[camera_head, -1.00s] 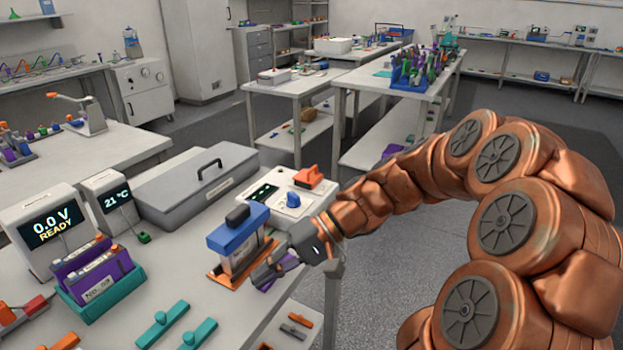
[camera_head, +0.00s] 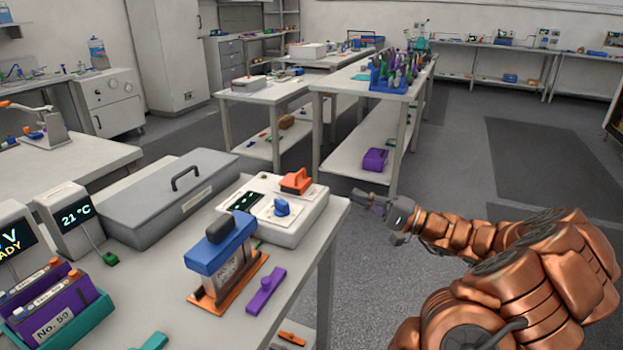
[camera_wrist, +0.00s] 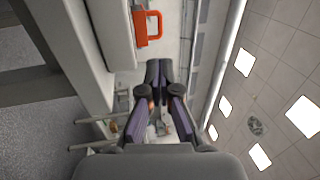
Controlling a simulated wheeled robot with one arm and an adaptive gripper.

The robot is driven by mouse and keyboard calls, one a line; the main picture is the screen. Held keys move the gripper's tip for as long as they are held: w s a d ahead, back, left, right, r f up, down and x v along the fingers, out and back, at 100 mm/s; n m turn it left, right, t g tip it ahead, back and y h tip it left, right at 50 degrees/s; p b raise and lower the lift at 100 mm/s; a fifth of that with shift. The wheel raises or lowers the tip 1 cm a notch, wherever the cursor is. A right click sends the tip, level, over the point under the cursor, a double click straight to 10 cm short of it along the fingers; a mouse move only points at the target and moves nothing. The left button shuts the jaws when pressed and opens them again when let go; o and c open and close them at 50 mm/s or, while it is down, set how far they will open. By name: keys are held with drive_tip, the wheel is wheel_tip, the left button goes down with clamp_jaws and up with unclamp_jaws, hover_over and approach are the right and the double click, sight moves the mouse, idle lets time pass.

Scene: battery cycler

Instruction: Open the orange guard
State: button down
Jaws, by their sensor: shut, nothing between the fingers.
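The orange guard (camera_head: 296,181) sits on top of the white box (camera_head: 272,210), towards its back right corner, beside a blue knob (camera_head: 282,208) and a dark display. The guard looks lowered onto the box, though its hinge is too small to make out. In the wrist view the guard (camera_wrist: 148,28) is a bright orange frame at the top, left of the fingertips and apart from them. My gripper (camera_head: 364,197) is right of the box, past the table's edge and clear of the guard. Its fingers (camera_wrist: 159,72) are shut and empty.
A blue-topped device (camera_head: 222,245) on an orange base stands in front of the box, with a purple bar (camera_head: 265,291) beside it. A grey lidded case (camera_head: 170,200) lies to the left. Open floor (camera_head: 430,185) is to the right.

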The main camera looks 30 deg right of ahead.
sight(301, 172)
drive_tip(key=p+x, duration=0.1)
drive_tip(key=x, duration=1.2)
drive_tip(key=shift+s+a+p, duration=0.1)
drive_tip(key=shift+p, duration=0.25)
drive_tip(key=shift+r, duration=0.1)
drive_tip(key=shift+r+g, duration=0.15)
drive_tip(key=shift+g, duration=0.15)
drive_tip(key=shift+a+r+h+p, duration=0.1)
drive_tip(key=shift+r+h+p, duration=0.05)
drive_tip(key=shift+h+p, duration=0.15)
